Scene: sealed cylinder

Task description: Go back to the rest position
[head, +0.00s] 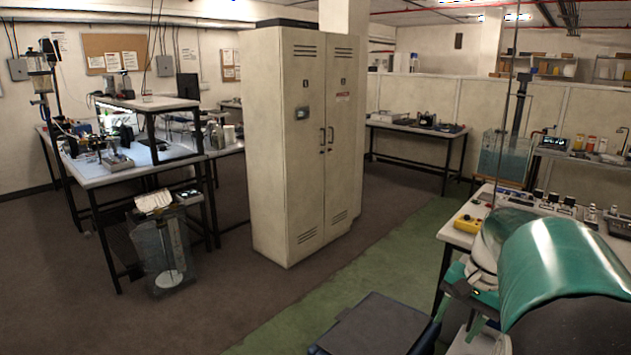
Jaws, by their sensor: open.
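My arm, with teal and white shells, fills the lower right corner of the head view, close to the camera. At its left side I see what looks like my gripper (461,314), with short teal fingers apart and pointing down. It appears open, and I see nothing held between the fingers. It shows in front of the near end of the white workbench (462,232) on the right. The large teal shell hides part of that bench.
A tall beige cabinet (285,150) stands in the middle. A clear tank (160,255) stands on the floor at left beside a cluttered workbench (95,172). A dark flat-topped object (375,325) is low in front. Green (340,270) and brown floor is open between them.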

